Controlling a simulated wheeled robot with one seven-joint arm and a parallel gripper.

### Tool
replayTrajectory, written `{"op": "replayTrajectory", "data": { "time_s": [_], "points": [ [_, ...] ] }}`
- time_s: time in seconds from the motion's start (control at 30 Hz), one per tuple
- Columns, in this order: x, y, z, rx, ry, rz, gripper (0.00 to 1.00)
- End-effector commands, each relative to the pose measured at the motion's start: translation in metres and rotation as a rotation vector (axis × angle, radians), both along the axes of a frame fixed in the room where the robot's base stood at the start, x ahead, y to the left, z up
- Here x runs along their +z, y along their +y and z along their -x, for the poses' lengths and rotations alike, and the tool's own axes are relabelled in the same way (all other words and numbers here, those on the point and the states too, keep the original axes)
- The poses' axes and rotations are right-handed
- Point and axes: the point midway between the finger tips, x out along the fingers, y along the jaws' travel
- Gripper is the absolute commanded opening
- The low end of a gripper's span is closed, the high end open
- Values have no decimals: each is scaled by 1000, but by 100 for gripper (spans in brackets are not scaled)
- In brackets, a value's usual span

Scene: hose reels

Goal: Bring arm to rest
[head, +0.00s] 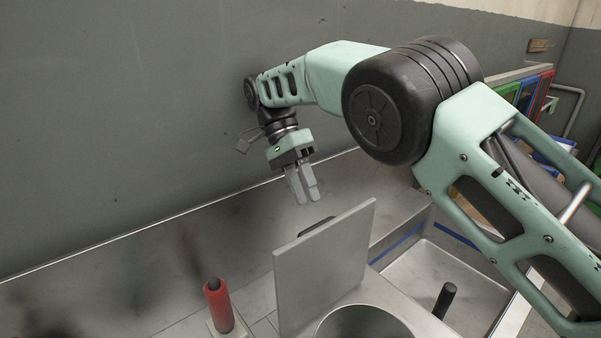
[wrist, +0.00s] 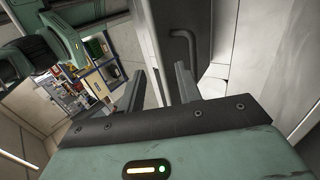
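My gripper (head: 303,190) hangs fingers-down at the end of my raised arm, in front of the grey wall. It is above and behind the upright grey panel (head: 328,265). In the wrist view my gripper (wrist: 160,78) shows two grey fingers apart, with nothing held between them. A grey panel with a dark bent handle (wrist: 186,42) stands beyond the fingers in that view. I cannot tell how far the fingertips are from it.
A red cylinder (head: 218,305) stands on the metal counter left of the panel. A round metal bowl (head: 365,325) is in front of the panel. A sink-like basin (head: 425,275) lies right, with a black post (head: 444,300). Coloured frames (head: 530,95) stand at the far right.

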Motion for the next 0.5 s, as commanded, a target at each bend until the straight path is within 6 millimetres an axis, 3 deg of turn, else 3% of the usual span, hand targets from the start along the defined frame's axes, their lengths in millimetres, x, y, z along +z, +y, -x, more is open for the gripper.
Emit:
{"op": "replayTrajectory", "data": {
  "time_s": [0.17,0.27,0.5],
  "points": [
    [4,-13,16,113,22,-178,34],
    [5,-20,38,241,23,-326,34],
    [3,-35,113,615,-21,-610,34]
  ]
}}
